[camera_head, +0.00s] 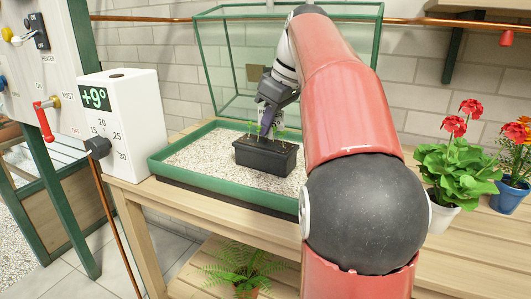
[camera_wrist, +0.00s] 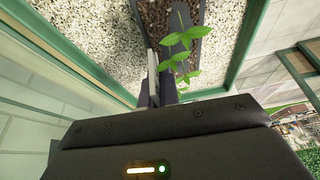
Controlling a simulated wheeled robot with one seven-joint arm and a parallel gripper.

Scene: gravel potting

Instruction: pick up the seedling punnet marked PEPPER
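A black seedling punnet (camera_head: 265,159) with dark soil and several green seedlings stands on the gravel of a green-rimmed tray (camera_head: 180,190). A white tag stands up from it; only a "P" can be read, the rest is hidden by my gripper (camera_head: 266,122). My gripper points down at the tag just above the seedlings. In the wrist view, the tag (camera_wrist: 152,72) shows nearly edge-on beside the dark fingers, and seedling leaves (camera_wrist: 182,62) lie close to them. I cannot tell whether the fingers are closed on the tag.
A white control box (camera_head: 125,120) reading +9° stands left of the tray. A green-framed glass case (camera_head: 225,65) stands behind. Potted red flowers (camera_head: 455,165) and a blue pot (camera_head: 510,195) stand at right on the wooden bench. A fern (camera_head: 243,268) sits below.

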